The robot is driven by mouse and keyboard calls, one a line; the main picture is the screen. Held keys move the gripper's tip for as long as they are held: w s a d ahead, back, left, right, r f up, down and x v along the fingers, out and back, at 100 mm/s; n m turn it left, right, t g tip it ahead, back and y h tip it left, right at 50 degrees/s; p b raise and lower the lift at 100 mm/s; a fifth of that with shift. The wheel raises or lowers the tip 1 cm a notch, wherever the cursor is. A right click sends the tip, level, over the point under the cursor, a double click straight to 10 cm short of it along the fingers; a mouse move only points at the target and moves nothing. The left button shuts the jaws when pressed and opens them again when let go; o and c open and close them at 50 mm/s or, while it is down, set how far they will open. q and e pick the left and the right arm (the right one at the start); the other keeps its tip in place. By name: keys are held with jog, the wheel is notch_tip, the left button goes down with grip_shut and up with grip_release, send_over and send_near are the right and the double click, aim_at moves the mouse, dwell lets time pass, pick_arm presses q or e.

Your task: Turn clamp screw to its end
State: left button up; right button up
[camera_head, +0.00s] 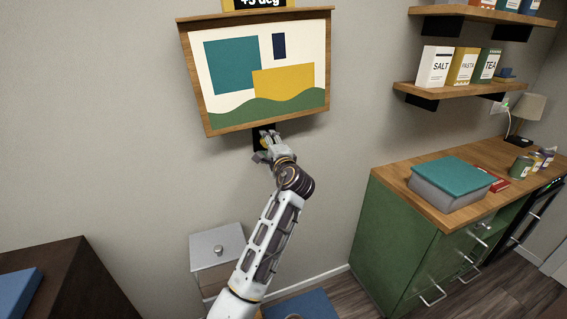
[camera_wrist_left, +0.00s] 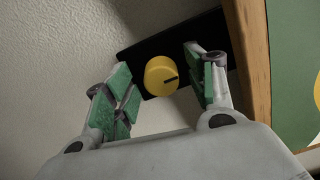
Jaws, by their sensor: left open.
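The clamp screw is a yellow knob (camera_wrist_left: 161,76) with a dark pointer line, on a black plate (camera_wrist_left: 185,45) below the framed picture (camera_head: 262,72). In the wrist view the pointer line points to the right. My left gripper (camera_wrist_left: 163,88) is open, with green-padded fingers on either side of the knob; a gap shows on each side and I cannot tell if any finger touches it. In the head view my left gripper (camera_head: 270,143) reaches up to the plate at the picture's lower edge and partly hides the knob. My right gripper is not in view.
A sign reading "+5 deg" (camera_head: 262,3) sits above the tilted picture. A grey-topped drawer unit (camera_head: 216,243) stands below, near my arm. At right are a green cabinet (camera_head: 395,230) with a grey box (camera_head: 450,190) and wall shelves (camera_head: 470,92). The wall around the picture is bare.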

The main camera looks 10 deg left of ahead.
pick_arm(q)
jog(key=shift+w+d+r+m+b, duration=0.1)
jog(key=shift+m+b, duration=1.4)
jog(key=shift+m, duration=2.45)
jog(key=shift+d+r+m+b, duration=0.1)
jog(key=shift+m+b, duration=1.4)
jog(key=shift+m, duration=2.45)
jog(key=shift+m+b, duration=0.3)
jog(key=shift+b, duration=0.05)
